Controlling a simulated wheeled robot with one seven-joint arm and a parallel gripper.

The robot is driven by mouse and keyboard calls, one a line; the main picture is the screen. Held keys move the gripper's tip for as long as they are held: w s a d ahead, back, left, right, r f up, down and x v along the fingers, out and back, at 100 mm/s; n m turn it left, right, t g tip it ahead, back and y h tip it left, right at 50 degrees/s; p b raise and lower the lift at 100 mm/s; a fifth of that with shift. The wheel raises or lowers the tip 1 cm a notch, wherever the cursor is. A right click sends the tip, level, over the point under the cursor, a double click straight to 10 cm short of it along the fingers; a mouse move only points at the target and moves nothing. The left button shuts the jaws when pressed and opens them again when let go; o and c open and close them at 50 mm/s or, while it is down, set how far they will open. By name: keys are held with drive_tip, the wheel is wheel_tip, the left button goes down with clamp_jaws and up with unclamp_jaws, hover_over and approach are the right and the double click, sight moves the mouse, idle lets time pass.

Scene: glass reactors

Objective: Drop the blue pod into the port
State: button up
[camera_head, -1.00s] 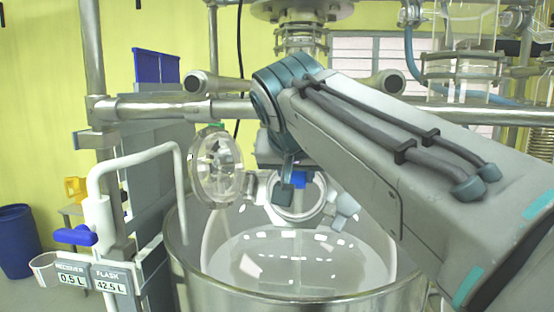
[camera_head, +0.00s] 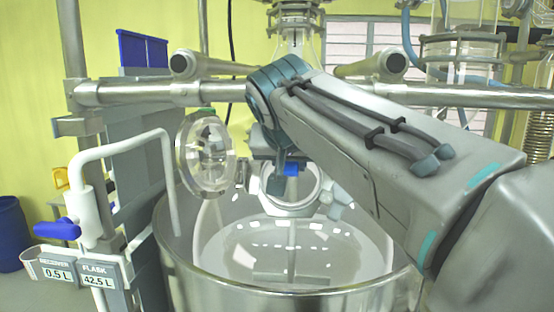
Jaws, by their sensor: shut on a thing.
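The blue pod (camera_head: 291,169) shows as a small blue patch between the fingers of my gripper (camera_head: 285,180). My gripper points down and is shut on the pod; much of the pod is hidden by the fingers. The port (camera_head: 290,205) is a round glass opening with a pale rim on top of the glass vessel, directly below or behind my gripper in the picture. I cannot tell how far the pod is above the rim. A round clear lid (camera_head: 205,153) stands open on the left of the port.
A steel bath (camera_head: 235,275) surrounds the glass vessel. A horizontal steel bar (camera_head: 150,94) crosses behind my arm. A white pipe with a blue-handled valve (camera_head: 57,229) and volume signs (camera_head: 75,271) stand at left. Glassware (camera_head: 460,50) hangs at upper right.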

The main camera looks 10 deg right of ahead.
drive_tip(key=shift+x, duration=1.9)
drive_tip(key=o, duration=1)
drive_tip(key=shift+s+b, duration=0.1)
drive_tip(key=shift+b, duration=0.2)
drive_tip(key=s+a+r+b, duration=0.1)
drive_tip(key=s, duration=0.4)
drive_tip(key=s+a+r+b, duration=0.1)
drive_tip(key=s+a+b, duration=0.1)
drive_tip(key=s, duration=0.3)
drive_tip(key=s+a+r+b, duration=0.1)
drive_tip(key=s+a, duration=0.1)
drive_tip(key=s, duration=0.3)
